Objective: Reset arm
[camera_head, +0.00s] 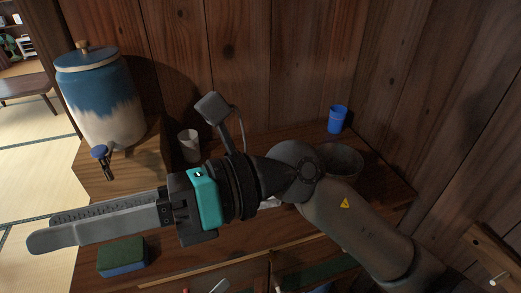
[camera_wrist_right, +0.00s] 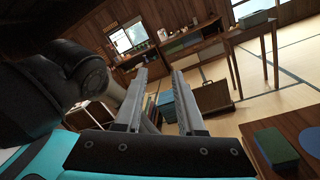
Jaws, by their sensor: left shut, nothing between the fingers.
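My right gripper (camera_head: 44,229) reaches in from the right and points left, in front of the counter. It has a teal and black body and long grey fingers. In the right wrist view its two fingers (camera_wrist_right: 158,75) stand apart with nothing between them, so it is open and empty. My left gripper does not show in either view. The right arm hides part of the counter and of the bowl behind it.
A blue and white dispenser (camera_head: 100,110) stands on a wooden box. A white cup (camera_head: 190,146), a blue cup (camera_head: 337,120) and a grey bowl (camera_head: 345,158) are on the wooden counter (camera_head: 290,137). A green and blue sponge (camera_head: 122,257) lies below the fingers in the picture.

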